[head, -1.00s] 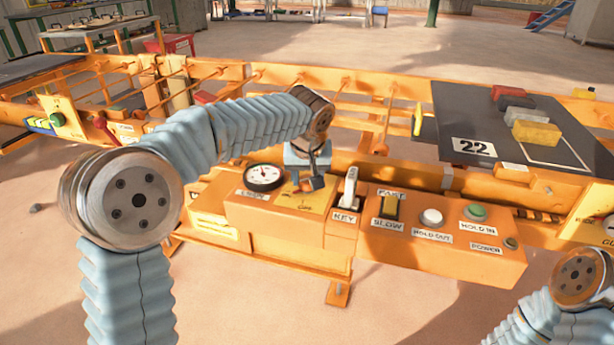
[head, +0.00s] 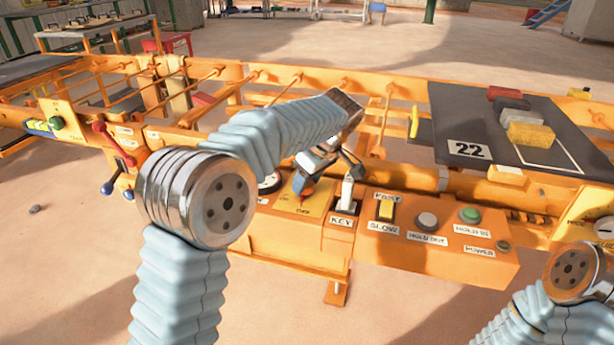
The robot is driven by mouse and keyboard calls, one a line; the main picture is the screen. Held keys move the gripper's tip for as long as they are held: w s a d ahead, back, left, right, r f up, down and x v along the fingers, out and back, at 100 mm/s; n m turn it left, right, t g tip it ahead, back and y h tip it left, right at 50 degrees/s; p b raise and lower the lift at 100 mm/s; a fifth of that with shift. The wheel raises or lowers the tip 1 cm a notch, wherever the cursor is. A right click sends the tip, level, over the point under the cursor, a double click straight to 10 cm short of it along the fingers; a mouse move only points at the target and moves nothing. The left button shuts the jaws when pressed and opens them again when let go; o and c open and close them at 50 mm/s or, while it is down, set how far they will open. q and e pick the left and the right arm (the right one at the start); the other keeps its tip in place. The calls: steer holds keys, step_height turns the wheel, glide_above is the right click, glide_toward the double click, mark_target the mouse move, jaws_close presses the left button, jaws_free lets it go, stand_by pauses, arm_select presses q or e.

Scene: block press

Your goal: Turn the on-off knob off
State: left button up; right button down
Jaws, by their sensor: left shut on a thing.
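The on-off knob (head: 306,190) is a small red knob on a yellow plate (head: 294,207) on the orange control panel. My left gripper (head: 305,182) reaches down over the plate from above and is shut on the knob. The hand is tilted, and its fingers and wrist hide much of the knob, so its exact angle is hard to read. Part of an OFF label shows on the plate below the fingers. My right gripper is out of the picture; only a part of my right arm shows at the lower right.
Right of the knob stand the key switch (head: 346,192), a fast-slow switch (head: 386,209), a white button (head: 427,221) and a green button (head: 469,215). A gauge (head: 269,184) is half hidden by my left arm. A dark table (head: 455,115) bears coloured blocks behind.

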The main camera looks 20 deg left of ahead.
arm_select(q)
steer(key=shift+n, duration=0.5)
steer(key=o, duration=1)
steer(key=p+v, duration=0.1)
steer(key=v, duration=0.6)
steer(key=p+v, duration=0.1)
steer(key=v, duration=0.5)
steer(key=shift+d+r, duration=0.3)
steer(key=shift+d, duration=0.05)
